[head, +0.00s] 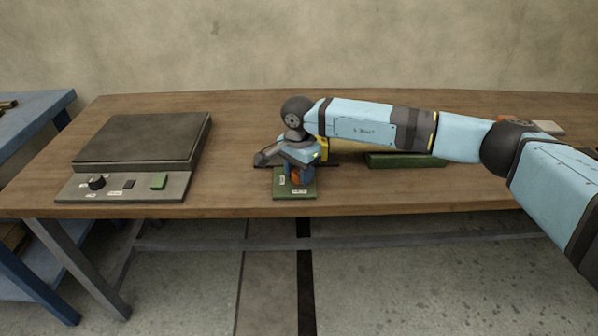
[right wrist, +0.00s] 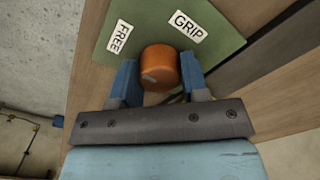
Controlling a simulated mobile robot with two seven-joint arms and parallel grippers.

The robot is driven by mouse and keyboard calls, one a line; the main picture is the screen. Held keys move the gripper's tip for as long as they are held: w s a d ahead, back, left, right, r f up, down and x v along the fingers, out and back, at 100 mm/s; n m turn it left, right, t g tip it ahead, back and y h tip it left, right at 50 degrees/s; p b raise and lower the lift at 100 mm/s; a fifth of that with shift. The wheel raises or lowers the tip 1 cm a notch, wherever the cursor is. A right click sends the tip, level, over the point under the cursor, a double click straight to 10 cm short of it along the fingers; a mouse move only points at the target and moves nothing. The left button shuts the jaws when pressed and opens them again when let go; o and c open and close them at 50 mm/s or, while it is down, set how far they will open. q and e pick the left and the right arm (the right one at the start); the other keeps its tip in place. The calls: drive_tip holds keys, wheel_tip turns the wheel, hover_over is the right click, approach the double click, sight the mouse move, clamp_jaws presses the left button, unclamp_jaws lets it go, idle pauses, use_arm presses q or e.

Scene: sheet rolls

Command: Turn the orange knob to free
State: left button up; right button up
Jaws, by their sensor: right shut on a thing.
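The orange knob (right wrist: 160,66) stands on a green plate (right wrist: 225,36) with two white labels. The FREE label (right wrist: 119,38) is to the left and the GRIP label (right wrist: 188,27) is up and to the right in the right wrist view. My right gripper (right wrist: 160,78) is shut on the knob, with a blue finger on each side of it. In the head view the orange knob (head: 296,177) shows low between the fingers of my right gripper (head: 297,175), over the green plate (head: 294,193). A pale mark shows on the knob's top, towards its lower left. My left gripper is not in view.
A dark flat-topped device (head: 143,140) with a black knob and a green button stands at the left of the wooden table (head: 235,185). A long green block (head: 405,160) lies to the right, beneath my right arm. A blue bench (head: 45,115) stands at the far left.

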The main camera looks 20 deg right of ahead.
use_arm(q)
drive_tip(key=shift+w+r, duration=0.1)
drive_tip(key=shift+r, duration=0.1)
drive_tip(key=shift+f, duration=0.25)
use_arm(e)
drive_tip(key=o, duration=0.9)
drive_tip(key=shift+r, duration=0.25)
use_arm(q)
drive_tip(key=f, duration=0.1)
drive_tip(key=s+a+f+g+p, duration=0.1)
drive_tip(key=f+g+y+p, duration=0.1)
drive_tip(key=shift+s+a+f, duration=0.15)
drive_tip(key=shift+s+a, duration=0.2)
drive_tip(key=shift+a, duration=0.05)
use_arm(e)
wheel_tip(320, 180, up, 13)
drive_tip(key=shift+r, duration=0.2)
